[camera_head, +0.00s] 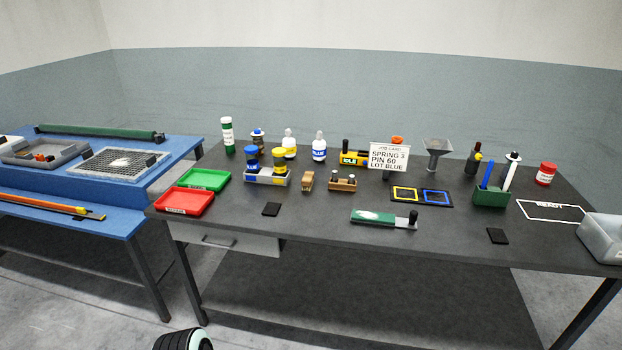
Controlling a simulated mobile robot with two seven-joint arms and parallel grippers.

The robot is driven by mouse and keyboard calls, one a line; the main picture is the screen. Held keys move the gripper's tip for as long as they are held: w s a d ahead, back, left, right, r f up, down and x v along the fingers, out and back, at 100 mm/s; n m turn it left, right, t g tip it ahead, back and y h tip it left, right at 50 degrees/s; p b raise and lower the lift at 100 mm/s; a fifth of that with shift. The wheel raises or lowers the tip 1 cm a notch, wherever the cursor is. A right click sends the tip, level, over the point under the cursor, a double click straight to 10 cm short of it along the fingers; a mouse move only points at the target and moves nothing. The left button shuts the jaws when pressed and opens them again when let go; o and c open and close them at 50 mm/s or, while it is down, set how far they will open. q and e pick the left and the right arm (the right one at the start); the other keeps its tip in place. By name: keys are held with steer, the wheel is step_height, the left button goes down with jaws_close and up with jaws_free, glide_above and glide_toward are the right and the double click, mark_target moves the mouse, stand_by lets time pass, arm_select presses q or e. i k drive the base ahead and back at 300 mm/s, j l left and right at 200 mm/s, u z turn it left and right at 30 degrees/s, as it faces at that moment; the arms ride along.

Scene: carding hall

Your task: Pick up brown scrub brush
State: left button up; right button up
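A small brown block-shaped thing (307,181) stands on the dark table (330,245), near the middle; it may be the brown scrub brush, but no bristles can be made out at this size. Just right of it is a low brown wooden holder (342,185) with small dark and pale pieces on top. Neither gripper shows. A black and mint rounded part at the bottom edge, left of centre, looks like one of my arm links, well apart from the brown things.
Left of the brown block is a holder (266,182) with blue- and yellow-capped jars. Red (185,203) and green (205,179) trays lie farther left. A sign (389,158) stands behind. The front middle is mostly clear.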

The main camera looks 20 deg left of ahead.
mark_target(308, 180)
steer(key=i+j+z, duration=0.2)
steer(key=j+z, duration=0.15)
steer(key=j, duration=0.7)
steer(key=j+z, duration=0.35)
steer(key=j, duration=0.7)
steer(key=i, duration=0.05)
